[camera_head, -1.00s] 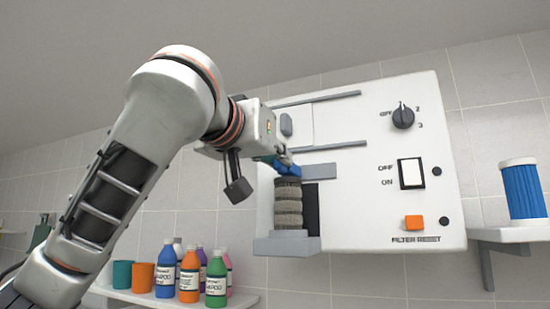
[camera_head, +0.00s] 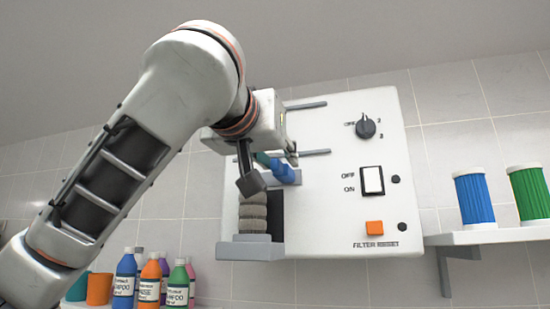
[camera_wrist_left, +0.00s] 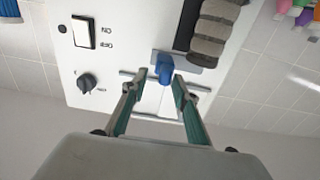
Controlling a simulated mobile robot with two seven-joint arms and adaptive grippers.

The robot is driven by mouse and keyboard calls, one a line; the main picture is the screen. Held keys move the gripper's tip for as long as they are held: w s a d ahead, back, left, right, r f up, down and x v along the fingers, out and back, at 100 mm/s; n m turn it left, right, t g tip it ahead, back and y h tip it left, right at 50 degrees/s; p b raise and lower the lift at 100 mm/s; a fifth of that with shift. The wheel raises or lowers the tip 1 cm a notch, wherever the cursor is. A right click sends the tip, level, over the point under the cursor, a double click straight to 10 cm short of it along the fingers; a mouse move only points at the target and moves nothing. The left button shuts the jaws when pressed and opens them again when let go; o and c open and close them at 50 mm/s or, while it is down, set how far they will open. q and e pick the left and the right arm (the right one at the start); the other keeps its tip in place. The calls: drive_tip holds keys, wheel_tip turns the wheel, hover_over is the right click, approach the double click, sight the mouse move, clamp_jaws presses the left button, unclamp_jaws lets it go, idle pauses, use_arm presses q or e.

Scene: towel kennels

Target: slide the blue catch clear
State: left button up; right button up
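The blue catch (camera_head: 284,173) sticks out from the white wall unit (camera_head: 335,215), in front of a grey plate above the rolled grey towels (camera_head: 252,212). In the left wrist view, which looks upside down, the catch (camera_wrist_left: 165,72) sits near the left end of the grey plate (camera_wrist_left: 185,62). My left gripper (camera_head: 275,163) is at the catch. Its two teal-padded fingers (camera_wrist_left: 160,77) are apart, with the catch between or just beyond their tips. A gap shows on at least one side; contact is unclear. My right gripper is not in view.
The unit carries a black dial (camera_head: 366,127), a white rocker switch (camera_head: 372,181) and an orange button (camera_head: 374,228) right of the catch. Blue (camera_head: 474,196) and green (camera_head: 530,192) cylinders stand on a right shelf. Several bottles (camera_head: 125,277) stand lower left.

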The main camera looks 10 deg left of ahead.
use_arm(q)
drive_tip(key=shift+s+a, duration=0.1)
drive_tip(key=shift+a, duration=0.05)
drive_tip(key=s+a, duration=0.2)
drive_tip(key=s, duration=0.9)
drive_tip(key=shift+s, duration=0.3)
